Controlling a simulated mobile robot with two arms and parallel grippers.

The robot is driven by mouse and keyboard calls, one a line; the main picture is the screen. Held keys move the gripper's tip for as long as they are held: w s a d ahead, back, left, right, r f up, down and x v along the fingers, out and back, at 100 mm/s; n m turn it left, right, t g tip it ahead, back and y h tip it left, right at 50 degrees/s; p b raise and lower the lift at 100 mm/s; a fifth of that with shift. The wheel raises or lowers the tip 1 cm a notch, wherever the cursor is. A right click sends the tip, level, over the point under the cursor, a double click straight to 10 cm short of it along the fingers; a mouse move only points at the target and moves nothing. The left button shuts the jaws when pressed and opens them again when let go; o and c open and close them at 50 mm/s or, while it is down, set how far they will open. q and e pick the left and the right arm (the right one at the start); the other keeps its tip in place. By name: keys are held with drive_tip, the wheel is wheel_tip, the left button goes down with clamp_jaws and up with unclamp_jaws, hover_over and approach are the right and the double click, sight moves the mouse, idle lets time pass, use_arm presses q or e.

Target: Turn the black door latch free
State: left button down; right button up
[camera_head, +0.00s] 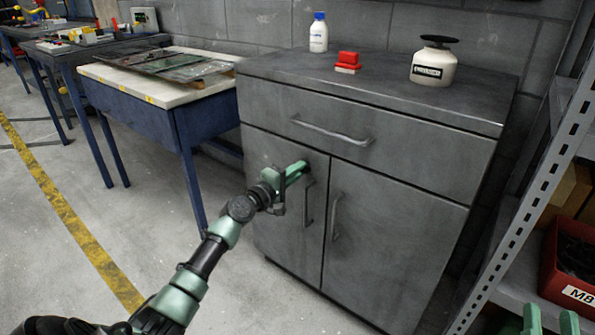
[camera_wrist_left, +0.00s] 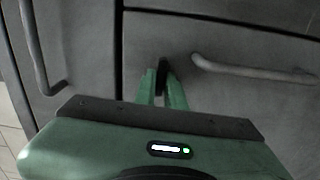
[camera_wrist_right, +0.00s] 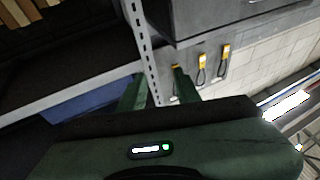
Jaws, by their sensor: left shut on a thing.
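The black door latch (camera_wrist_left: 162,74) is a small dark piece on the grey cabinet front, seen between the fingertips in the left wrist view. My left gripper (camera_head: 304,167) reaches the upper part of the cabinet's left door, near its handle (camera_head: 309,203). In the left wrist view my left gripper (camera_wrist_left: 162,88) is shut on the latch. In the head view the fingers hide most of the latch. Both cabinet doors (camera_head: 388,205) look closed. My right gripper (camera_head: 550,322) is at the bottom right; in the right wrist view (camera_wrist_right: 158,88) it is open and empty.
A metal shelf post (camera_head: 545,180) and a red bin (camera_head: 570,265) are at right. A blue workbench (camera_head: 150,112) stands left. Floor in front is clear.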

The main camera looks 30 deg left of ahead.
use_arm(q)
drive_tip(key=c, duration=1.5)
unclamp_jaws()
drive_tip(key=shift+a, duration=0.1)
drive_tip(key=shift+s, duration=0.1)
